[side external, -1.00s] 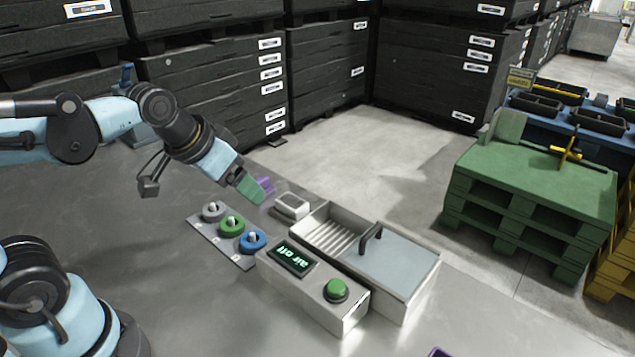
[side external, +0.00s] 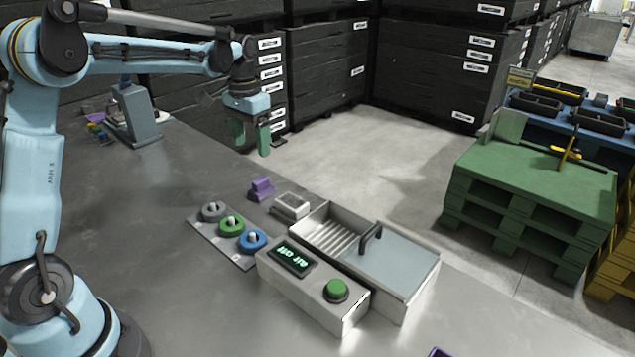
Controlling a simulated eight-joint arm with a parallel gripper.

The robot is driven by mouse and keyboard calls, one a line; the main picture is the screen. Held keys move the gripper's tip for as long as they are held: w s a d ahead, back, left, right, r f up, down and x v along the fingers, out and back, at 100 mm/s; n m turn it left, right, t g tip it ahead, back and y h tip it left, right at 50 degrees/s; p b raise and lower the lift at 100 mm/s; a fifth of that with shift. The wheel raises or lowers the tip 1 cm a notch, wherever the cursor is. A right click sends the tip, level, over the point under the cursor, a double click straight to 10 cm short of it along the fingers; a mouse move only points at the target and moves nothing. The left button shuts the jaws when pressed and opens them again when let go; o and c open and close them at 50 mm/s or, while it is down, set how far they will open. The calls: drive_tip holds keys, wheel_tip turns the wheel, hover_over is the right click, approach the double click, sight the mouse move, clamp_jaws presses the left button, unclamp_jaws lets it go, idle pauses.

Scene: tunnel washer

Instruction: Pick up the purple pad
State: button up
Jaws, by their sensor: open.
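The purple pad (side external: 262,189) sits on the grey metal table, just left of a small pale tray and behind the row of coloured knobs. Its whole visible side is clear of my gripper. My gripper (side external: 251,146) points down with its two green fingers apart and nothing between them. In the picture it hangs above the pad and slightly left of it, well clear of the table.
The small pale tray (side external: 290,206) stands beside the pad. A knob strip (side external: 205,225) and a control box (side external: 318,288) reading "air off" with a green button are in front. A metal basin with a sliding lid (side external: 395,262) is at right. A grey stand (side external: 136,115) is at back left.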

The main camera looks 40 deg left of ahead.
sight(258, 181)
drive_tip(key=f, duration=0.7)
drive_tip(key=shift+w+a, duration=0.15)
drive_tip(key=shift+a, duration=0.05)
drive_tip(key=shift+w+d+f, duration=0.1)
drive_tip(key=shift+f, duration=1.3)
drive_tip(key=shift+w+d+f, duration=0.1)
drive_tip(key=shift+f, duration=1.25)
drive_tip(key=c, duration=1.1)
